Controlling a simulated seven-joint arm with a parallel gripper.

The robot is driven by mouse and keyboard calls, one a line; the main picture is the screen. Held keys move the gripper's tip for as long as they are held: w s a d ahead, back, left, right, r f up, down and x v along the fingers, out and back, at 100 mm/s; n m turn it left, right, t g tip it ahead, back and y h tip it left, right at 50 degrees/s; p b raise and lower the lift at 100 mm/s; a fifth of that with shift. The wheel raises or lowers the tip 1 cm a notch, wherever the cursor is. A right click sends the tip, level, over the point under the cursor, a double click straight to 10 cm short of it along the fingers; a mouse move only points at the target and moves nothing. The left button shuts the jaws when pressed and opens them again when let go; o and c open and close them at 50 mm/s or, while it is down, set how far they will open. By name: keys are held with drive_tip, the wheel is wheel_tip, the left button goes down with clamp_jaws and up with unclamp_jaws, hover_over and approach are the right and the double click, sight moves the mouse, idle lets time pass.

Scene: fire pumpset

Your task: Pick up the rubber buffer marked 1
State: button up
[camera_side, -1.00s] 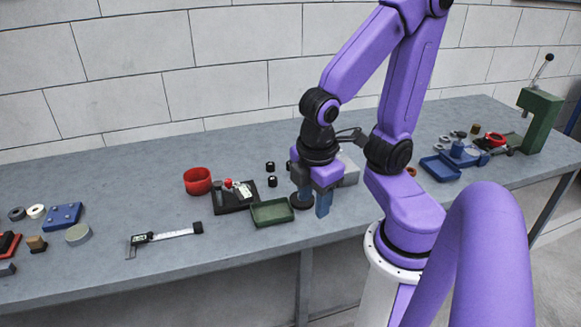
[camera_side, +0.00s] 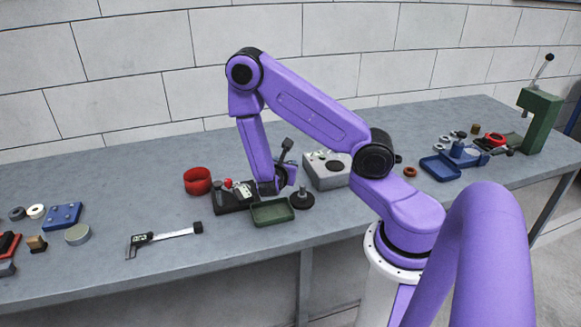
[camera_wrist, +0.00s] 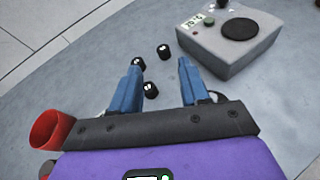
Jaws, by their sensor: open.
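Several small black rubber buffers with white marks stand on the bench in the wrist view: one farthest out (camera_wrist: 163,51), one at the left fingertip (camera_wrist: 138,62), and one between the fingers nearer the palm (camera_wrist: 151,90). The marks are too small to read, so I cannot tell which is marked 1. My gripper (camera_wrist: 161,65) is open above them, its two blue fingers apart with nothing held. I cannot tell whether the left finger touches the buffer at its tip. In the side view my arm hides the buffers and most of the gripper.
A grey scale with a round black plate (camera_wrist: 238,29) stands right of the fingers. A red cup (camera_side: 197,181) stands left. A green tray (camera_side: 272,212), a black fixture (camera_side: 232,198) and a black round base with a post (camera_side: 303,201) crowd the arm's near side.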

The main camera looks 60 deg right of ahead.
drive_tip(key=f, duration=0.1)
drive_tip(key=d+f+n, duration=0.1)
drive_tip(key=f, duration=0.1)
drive_tip(key=f+n+y, duration=0.1)
drive_tip(key=shift+d+f+t, duration=0.3)
drive_tip(key=shift+d+f, duration=0.1)
drive_tip(key=x, duration=1.7)
drive_tip(key=shift+w+d, duration=0.1)
drive_tip(key=shift+w, duration=0.1)
drive_tip(key=c, duration=0.7)
